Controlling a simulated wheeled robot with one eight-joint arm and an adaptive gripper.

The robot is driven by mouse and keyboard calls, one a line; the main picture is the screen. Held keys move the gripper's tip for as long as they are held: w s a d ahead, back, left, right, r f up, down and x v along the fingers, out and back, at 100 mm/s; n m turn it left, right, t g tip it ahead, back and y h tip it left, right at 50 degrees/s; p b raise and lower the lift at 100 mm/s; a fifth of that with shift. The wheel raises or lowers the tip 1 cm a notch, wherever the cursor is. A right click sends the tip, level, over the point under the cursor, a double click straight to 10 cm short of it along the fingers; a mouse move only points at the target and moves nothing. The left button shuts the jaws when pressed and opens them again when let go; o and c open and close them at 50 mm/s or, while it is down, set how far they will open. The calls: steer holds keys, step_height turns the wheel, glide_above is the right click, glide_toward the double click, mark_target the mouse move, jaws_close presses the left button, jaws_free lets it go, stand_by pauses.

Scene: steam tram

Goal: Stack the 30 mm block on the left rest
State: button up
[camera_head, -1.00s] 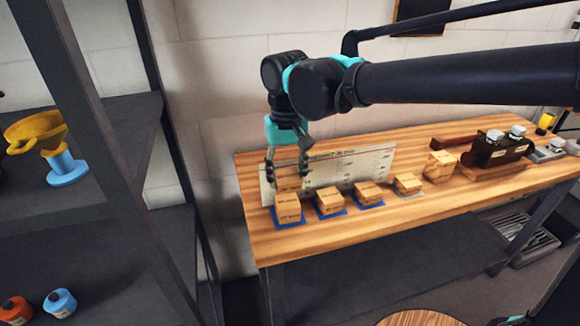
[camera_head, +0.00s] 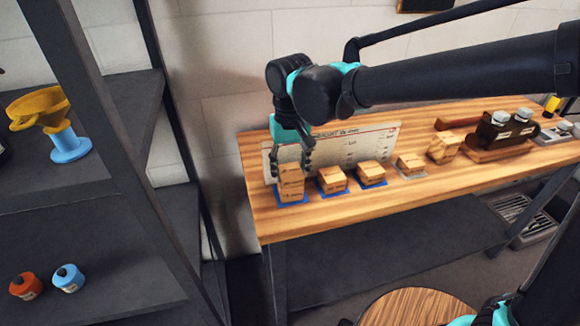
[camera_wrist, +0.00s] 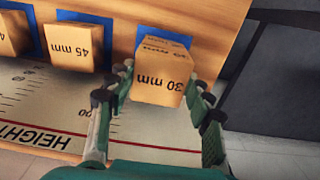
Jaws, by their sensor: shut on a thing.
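The 30 mm block (camera_wrist: 160,85) is a wooden cube held between the fingers of my gripper (camera_wrist: 161,80) in the wrist view. In the head view my gripper (camera_head: 291,160) is at the leftmost blue rest (camera_head: 303,198), shut on this block (camera_head: 290,172). Another wooden block (camera_head: 291,192) sits on that rest, directly below the held one. The two look stacked and roughly lined up; whether they touch is not certain. In the wrist view the held block hides most of the lower block.
A 45 mm block (camera_wrist: 73,46) sits on a neighbouring blue rest. Further right are more wooden blocks (camera_head: 332,181) and a dark machine-like piece (camera_head: 505,130). A white height chart (camera_head: 350,147) stands behind the row. A dark shelf (camera_head: 170,110) is at left.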

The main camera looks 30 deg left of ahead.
steer(key=o, duration=1.3)
steer(key=shift+c, duration=0.2)
steer(key=shift+o, duration=0.6)
steer(key=o, duration=0.5)
steer(key=shift+c, duration=0.2)
steer(key=shift+r, duration=1.35)
steer(key=shift+r, duration=2.4)
